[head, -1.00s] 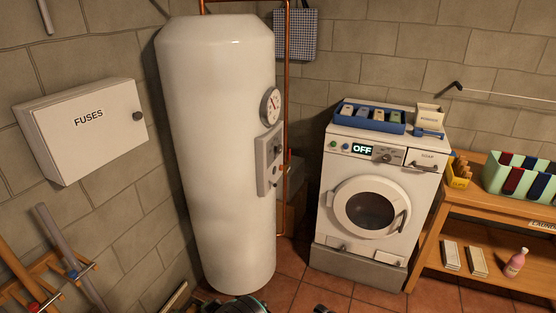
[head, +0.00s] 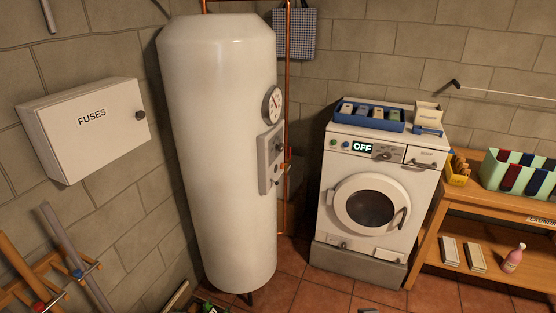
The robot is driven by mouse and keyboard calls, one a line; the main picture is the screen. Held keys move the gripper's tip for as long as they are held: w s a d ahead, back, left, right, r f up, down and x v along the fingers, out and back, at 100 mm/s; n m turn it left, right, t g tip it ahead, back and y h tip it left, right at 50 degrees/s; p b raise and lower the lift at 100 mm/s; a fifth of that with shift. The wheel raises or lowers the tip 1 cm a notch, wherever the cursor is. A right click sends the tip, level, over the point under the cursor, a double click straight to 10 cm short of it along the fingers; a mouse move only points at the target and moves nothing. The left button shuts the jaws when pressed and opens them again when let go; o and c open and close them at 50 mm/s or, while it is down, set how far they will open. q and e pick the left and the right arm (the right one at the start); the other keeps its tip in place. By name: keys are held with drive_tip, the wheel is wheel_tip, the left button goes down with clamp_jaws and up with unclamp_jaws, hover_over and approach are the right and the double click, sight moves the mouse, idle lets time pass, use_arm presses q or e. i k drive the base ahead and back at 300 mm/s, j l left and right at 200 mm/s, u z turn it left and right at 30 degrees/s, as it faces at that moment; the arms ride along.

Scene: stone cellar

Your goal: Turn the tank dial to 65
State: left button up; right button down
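The tall white tank (head: 225,160) stands against the stone wall, left of centre. A round gauge (head: 272,104) with a red needle sits on its right side. Below the gauge is a grey control panel (head: 266,158) with a dark dial (head: 278,149) and a smaller red part under it. I see the panel at a steep angle, and the dial's numbers and setting are too small to read. Neither of my grippers can be made out in this view.
A washing machine (head: 369,200) showing OFF stands right of the tank, with a blue tray (head: 367,120) on top. A wooden bench (head: 480,200) is at the far right. A fuse box (head: 88,129) hangs on the left wall. Tiled floor shows between tank and washer.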

sight(280, 147)
drive_tip(key=i+l, duration=0.55)
drive_tip(key=i+l+z, duration=0.1)
drive_tip(key=i+l, duration=0.4)
drive_tip(key=i, duration=0.15)
